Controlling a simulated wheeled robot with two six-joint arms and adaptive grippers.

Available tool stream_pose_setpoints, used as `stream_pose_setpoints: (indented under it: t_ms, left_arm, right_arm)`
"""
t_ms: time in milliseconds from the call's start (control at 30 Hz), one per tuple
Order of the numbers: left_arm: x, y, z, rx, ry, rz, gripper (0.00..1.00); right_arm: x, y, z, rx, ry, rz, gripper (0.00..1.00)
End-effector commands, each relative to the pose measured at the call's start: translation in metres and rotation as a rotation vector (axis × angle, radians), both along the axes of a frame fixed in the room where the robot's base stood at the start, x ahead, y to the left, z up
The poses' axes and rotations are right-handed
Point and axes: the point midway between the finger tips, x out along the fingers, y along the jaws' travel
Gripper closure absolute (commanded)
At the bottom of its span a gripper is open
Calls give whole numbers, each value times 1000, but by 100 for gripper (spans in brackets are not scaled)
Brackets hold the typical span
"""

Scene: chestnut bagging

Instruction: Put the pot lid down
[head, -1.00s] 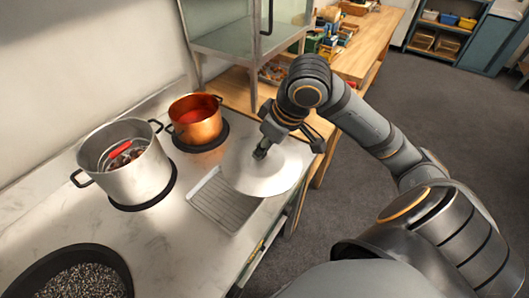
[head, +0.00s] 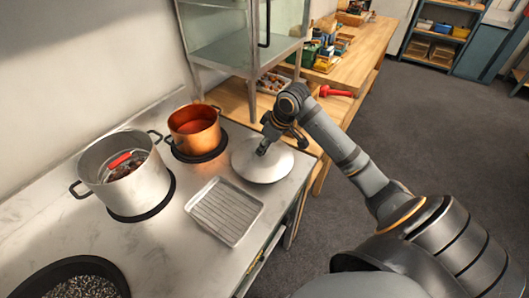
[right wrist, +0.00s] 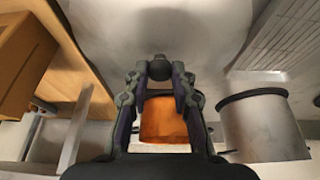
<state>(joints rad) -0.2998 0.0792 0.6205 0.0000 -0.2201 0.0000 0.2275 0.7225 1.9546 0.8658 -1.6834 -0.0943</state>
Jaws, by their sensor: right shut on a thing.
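The pot lid (head: 273,174) is a pale metal disc with a dark knob. In the head view it lies flat at the counter's right edge, beyond the tray and right of the copper pot. I cannot tell for sure whether it touches the counter. My right gripper (head: 264,147) is above the lid, shut on its knob. In the right wrist view the lid (right wrist: 110,35) fills the upper part, with the knob (right wrist: 160,68) between the fingertips. My left gripper is not in view.
A slatted metal tray (head: 233,236) lies in front of the lid. The copper pot (head: 197,139) and a steel pot (head: 140,188) holding a red-handled item stand left. A dark pan (head: 30,284) is at lower left. A glass-sided cabinet (head: 228,65) stands behind.

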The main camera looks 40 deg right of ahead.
Motion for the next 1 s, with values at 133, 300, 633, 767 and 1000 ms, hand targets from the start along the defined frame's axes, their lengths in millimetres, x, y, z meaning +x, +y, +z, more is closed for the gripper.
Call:
stream_pose_setpoints:
  t_ms: [133, 300, 633, 767, 1000]
  left_arm:
    - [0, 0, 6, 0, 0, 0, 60]
    - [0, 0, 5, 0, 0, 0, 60]
    - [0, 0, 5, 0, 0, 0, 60]
    - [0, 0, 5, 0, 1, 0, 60]
    - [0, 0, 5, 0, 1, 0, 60]
  right_arm:
    - [0, 0, -26, 2, 5, -1, 100]
    - [1, 0, -31, 0, 0, 0, 100]
    - [0, 0, -34, 1, 1, -1, 60]
    - [0, 0, -34, 1, 1, -1, 53]
    - [0, -1, -33, 0, 1, 0, 53]
